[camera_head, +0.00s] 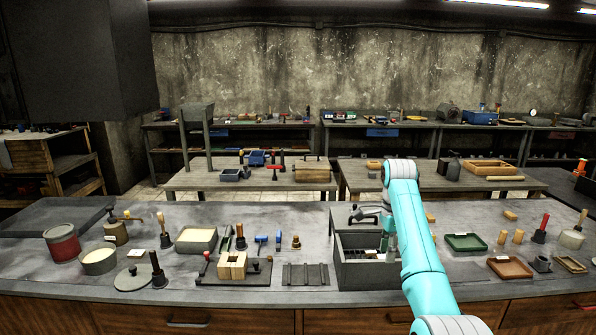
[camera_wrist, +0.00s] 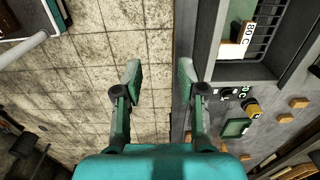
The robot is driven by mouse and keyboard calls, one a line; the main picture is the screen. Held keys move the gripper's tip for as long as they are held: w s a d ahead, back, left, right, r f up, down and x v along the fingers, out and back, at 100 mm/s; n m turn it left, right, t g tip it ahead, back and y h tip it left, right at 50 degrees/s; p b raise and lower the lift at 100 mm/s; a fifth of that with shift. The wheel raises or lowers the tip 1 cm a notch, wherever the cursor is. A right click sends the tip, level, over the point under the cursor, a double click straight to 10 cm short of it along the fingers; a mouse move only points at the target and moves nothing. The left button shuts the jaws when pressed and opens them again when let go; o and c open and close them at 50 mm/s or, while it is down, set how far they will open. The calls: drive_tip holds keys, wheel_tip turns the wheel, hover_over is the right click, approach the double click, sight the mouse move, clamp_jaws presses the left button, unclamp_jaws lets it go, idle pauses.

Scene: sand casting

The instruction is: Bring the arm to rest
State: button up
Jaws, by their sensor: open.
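My teal arm (camera_head: 418,235) rises from the lower right of the head view and bends at a joint above the front workbench (camera_head: 150,285). In the wrist view my gripper (camera_wrist: 160,75) is open, with its two fingers apart and nothing between them. The left finger shows over the tiled floor (camera_wrist: 100,80), and the right finger lies against the edge of a grey cabinet or unit (camera_wrist: 192,30). In the head view the gripper is largely hidden behind the arm, so its exact place over the bench is unclear.
The front bench holds a grey compartment box (camera_head: 365,275) beside the arm, a green tray (camera_head: 465,242), a brown tray (camera_head: 509,267) and a red-banded pot (camera_head: 62,244). Benches stand behind.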

drive_tip(key=s+a+f+n+t, duration=0.15)
drive_tip(key=s+f, duration=0.35)
drive_tip(key=f, duration=1.1)
drive_tip(key=s+a+f+n+t, duration=0.1)
drive_tip(key=s+f+n+t, duration=0.2)
drive_tip(key=f, duration=1.3)
drive_tip(key=s+a+f+n+t, duration=0.1)
drive_tip(key=s+f+n, duration=0.1)
drive_tip(key=s+f, duration=0.6)
drive_tip(key=s+a+f+n+t, duration=0.1)
drive_tip(key=s+f+n+t, duration=0.2)
drive_tip(key=s, duration=1)
drive_tip(key=s+a+r+n+t, duration=0.1)
drive_tip(key=s+r+n, duration=0.1)
drive_tip(key=s, duration=0.9)
drive_tip(key=s+r+n+t, duration=0.1)
drive_tip(key=s+r+n, duration=0.1)
drive_tip(key=s, duration=0.9)
drive_tip(key=s+r+n+t, duration=0.2)
drive_tip(key=s+r, duration=0.6)
drive_tip(key=r, duration=0.4)
drive_tip(key=s+r+n+t, duration=0.2)
drive_tip(key=s+r, duration=0.7)
drive_tip(key=r, duration=0.2)
drive_tip(key=shift+a+r, duration=0.4)
drive_tip(key=shift+n, duration=0.25)
